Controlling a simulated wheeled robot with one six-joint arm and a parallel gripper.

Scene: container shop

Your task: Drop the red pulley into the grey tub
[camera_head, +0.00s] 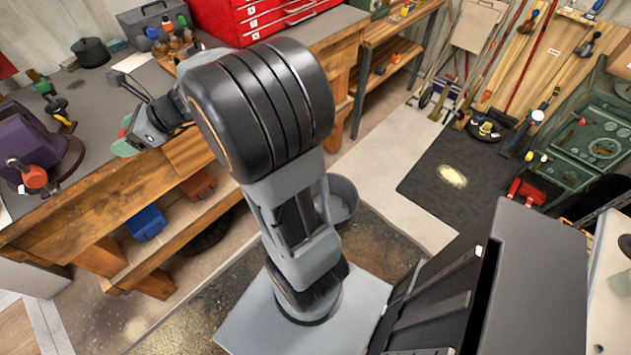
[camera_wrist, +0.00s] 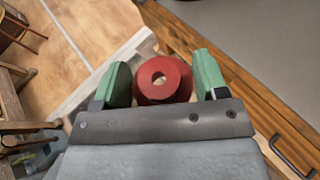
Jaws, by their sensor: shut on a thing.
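The red pulley (camera_wrist: 178,78) sits between the two green finger pads of my gripper (camera_wrist: 163,76) in the wrist view, its centre hole facing the camera. My gripper is shut on it. In the head view my gripper (camera_head: 123,143) is at the left, by the front edge of the wooden workbench, and only a sliver of red shows beside its green pad. The grey tub (camera_head: 345,195) stands on the floor right of the workbench in the head view. My arm hides its left part. The tub's inside is only partly visible.
The workbench (camera_head: 105,205) fills the left, with a red tool chest (camera_head: 240,18), a dark pot (camera_head: 90,51) and a purple machine (camera_head: 30,140) on it. A dark mat (camera_head: 440,195) and bare floor lie right of the tub.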

